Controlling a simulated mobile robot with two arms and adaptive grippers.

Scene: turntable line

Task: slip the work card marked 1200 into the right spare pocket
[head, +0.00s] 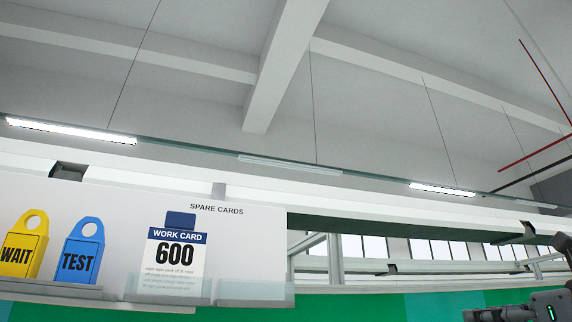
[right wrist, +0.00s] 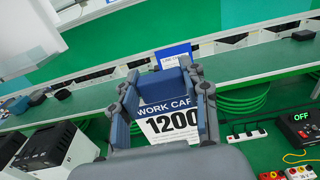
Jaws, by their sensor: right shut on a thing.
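The work card marked 1200 (right wrist: 172,122) is white with a dark blue header and tab, and shows in the right wrist view. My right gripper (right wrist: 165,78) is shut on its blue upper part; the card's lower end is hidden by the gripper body. In the head view, part of my right gripper (head: 490,314) shows at the lower right edge, with no card visible there. The right spare pocket (head: 255,292), a clear-fronted holder under "SPARE CARDS", looks empty. The pocket to its left (head: 137,289) holds the work card marked 600 (head: 176,252). My left gripper is not in view.
A yellow WAIT tag (head: 25,255) and a blue TEST tag (head: 82,252) stand on the white board (head: 130,205) at left. The right wrist view shows a green bench with a power strip (right wrist: 247,136), a black OFF box (right wrist: 298,128) and a white machine (right wrist: 55,150).

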